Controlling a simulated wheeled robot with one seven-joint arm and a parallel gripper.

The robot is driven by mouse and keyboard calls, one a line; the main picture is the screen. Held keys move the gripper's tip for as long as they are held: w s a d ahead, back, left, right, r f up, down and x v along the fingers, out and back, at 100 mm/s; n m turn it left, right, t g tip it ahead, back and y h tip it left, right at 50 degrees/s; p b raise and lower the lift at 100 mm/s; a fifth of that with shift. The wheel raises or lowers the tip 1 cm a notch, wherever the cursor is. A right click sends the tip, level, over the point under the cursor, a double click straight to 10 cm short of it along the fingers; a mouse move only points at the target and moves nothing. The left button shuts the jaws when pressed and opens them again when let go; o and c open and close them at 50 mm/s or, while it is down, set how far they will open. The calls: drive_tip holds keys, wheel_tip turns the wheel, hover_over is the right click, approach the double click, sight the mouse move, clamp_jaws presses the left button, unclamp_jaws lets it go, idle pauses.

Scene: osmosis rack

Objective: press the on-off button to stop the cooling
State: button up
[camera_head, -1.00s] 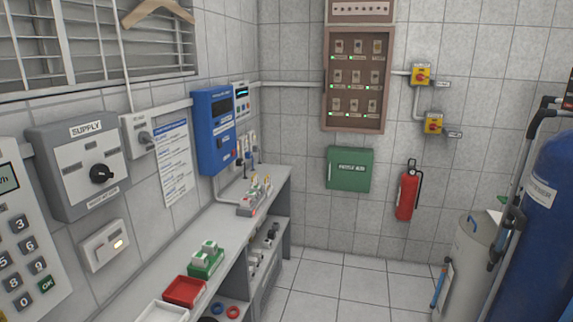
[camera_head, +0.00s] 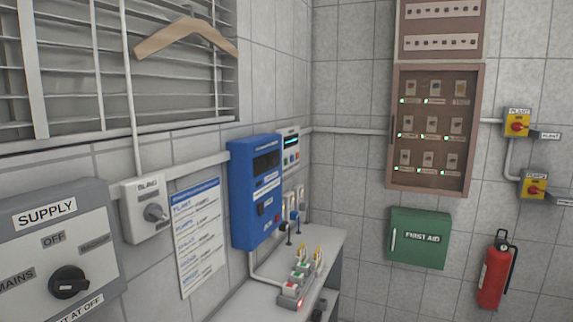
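No label that reads cooling is legible, so I cannot tell which control is the on-off button. A blue wall unit (camera_head: 241,190) with a dark display hangs on the left wall, with a small red spot (camera_head: 277,217) low on its right side. Just beyond it is a small white panel (camera_head: 284,167) with a lit cyan display and a few small coloured buttons, seen at a steep angle and partly hidden by the blue unit. My gripper is not in view.
A narrow shelf (camera_head: 330,245) runs below, with a small device bearing coloured parts (camera_head: 292,299). Nearer are a grey SUPPLY switch box (camera_head: 100,225) and a BLIND switch (camera_head: 135,225). A breaker cabinet (camera_head: 391,160), first aid box (camera_head: 418,252) and extinguisher (camera_head: 494,285) are on the far wall.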

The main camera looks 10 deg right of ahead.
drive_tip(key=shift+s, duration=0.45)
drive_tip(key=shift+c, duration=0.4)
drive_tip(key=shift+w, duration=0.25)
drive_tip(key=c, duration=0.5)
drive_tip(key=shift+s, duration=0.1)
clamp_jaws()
